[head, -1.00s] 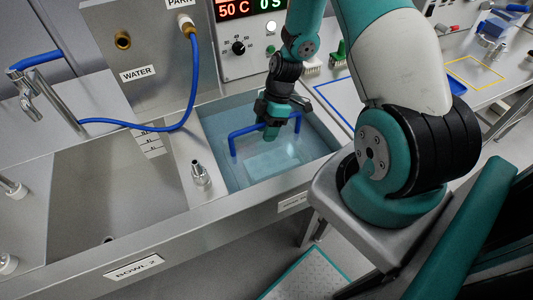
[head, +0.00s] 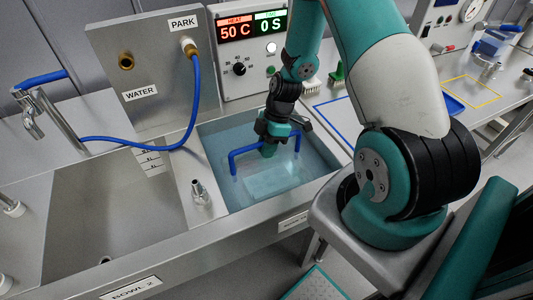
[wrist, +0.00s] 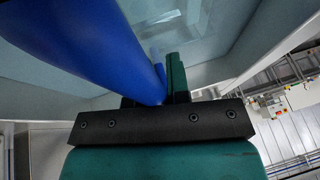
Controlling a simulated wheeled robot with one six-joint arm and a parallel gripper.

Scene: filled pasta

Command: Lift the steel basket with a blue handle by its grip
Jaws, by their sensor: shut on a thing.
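The steel basket's blue handle (head: 245,152) stands up out of the water-filled tank (head: 212,140) as an inverted U. The basket's body (head: 272,181) shows only as a pale, blurred shape under the water. My gripper (head: 268,150) reaches down into the tank from above and is shut on the middle of the handle's top bar. In the wrist view the blue handle (wrist: 85,40) runs large from the upper left to the teal fingers (wrist: 174,77). The fingers partly hide where they meet the bar.
A control panel (head: 250,60) rises behind the tank. A blue hose (head: 194,105) hangs to its left, beside an empty sink basin (head: 115,215). A small metal nozzle (head: 200,192) stands on the ledge left of the tank. The tank walls surround the basket.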

